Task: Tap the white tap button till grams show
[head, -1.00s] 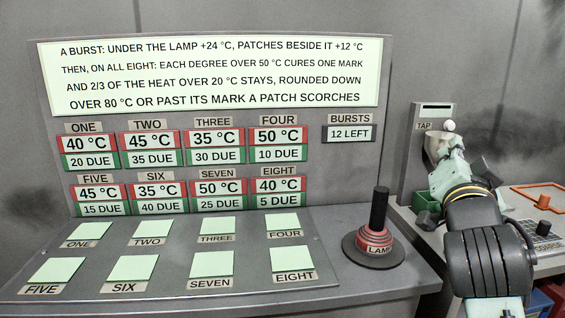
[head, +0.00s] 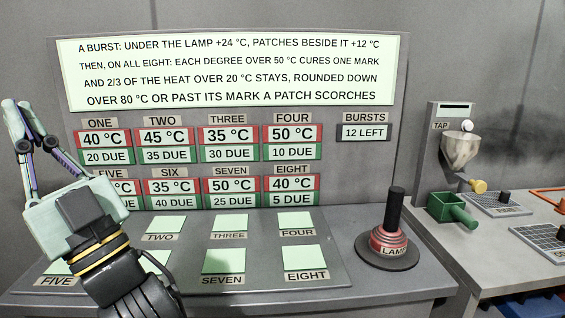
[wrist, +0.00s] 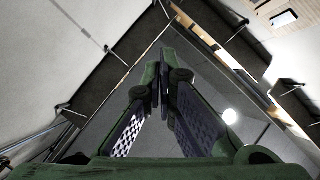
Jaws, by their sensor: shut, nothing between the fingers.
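The white tap button (head: 467,126) sits on the front of the grey tap panel (head: 436,150) at the right of the head view, beside the TAP label (head: 440,126). A small display strip (head: 455,105) above the button shows no readable grams. A metal hopper (head: 461,149) hangs under the button. My gripper (head: 17,104) is raised at the far left of the head view, well away from the tap. In the wrist view its fingers (wrist: 165,58) meet at the tips, shut with nothing between them.
The black-handled lamp (head: 392,228) stands between my gripper and the tap. Sign (head: 235,70) and readouts fill the back panel. Heating patches (head: 223,261) lie in front.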

